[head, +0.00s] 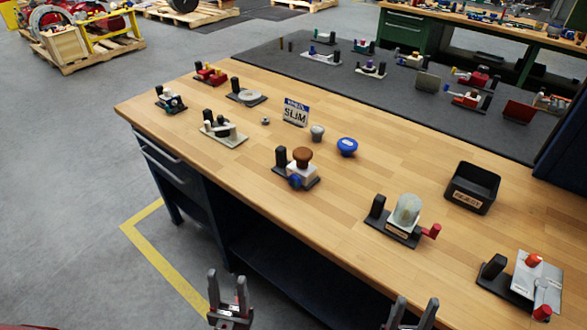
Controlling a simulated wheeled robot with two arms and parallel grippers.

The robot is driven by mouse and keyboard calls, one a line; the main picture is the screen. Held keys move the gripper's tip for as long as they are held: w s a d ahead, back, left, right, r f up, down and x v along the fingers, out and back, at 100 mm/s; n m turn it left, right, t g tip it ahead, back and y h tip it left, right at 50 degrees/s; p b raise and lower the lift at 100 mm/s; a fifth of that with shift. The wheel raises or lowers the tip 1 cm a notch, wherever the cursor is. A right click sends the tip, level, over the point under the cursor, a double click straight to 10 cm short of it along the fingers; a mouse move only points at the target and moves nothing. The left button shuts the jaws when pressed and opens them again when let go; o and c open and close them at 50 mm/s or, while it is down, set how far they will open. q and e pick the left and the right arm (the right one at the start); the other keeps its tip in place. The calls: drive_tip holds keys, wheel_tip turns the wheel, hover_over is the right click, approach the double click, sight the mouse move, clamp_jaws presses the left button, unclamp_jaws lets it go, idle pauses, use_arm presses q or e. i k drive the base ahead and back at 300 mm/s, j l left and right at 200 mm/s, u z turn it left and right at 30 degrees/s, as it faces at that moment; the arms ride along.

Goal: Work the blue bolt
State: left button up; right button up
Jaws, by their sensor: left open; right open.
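A small blue part (295,182), which may be the blue bolt, sits low on the front of a fixture with a black base, white block and brown round knob (302,155). The fixture stands near the front edge of the wooden workbench (400,170). Its exact shape is too small to tell. A separate blue round knob (347,147) lies on the bench to its right. My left gripper (227,277) is open and empty at the bottom, in front of the bench. My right gripper (416,301) is open and empty at the bottom right. Both are apart from the fixtures.
A black bin (472,188) and a small sign (296,112) stand behind.

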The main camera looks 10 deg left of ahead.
sight(295, 181)
drive_tip(key=j+z, duration=0.1)
drive_tip(key=z, duration=0.25)
drive_tip(key=j+z, duration=0.1)
drive_tip(key=z, duration=0.3)
drive_tip(key=j+z, duration=0.1)
drive_tip(key=z, duration=0.25)
drive_tip(key=j+z, duration=0.25)
drive_tip(key=j, duration=0.15)
drive_tip(key=j+z, duration=0.2)
drive_tip(key=j, duration=0.25)
drive_tip(key=k+j+z, duration=0.25)
drive_tip(key=j, duration=0.15)
drive_tip(key=j+z, duration=0.2)
drive_tip(key=j, duration=0.2)
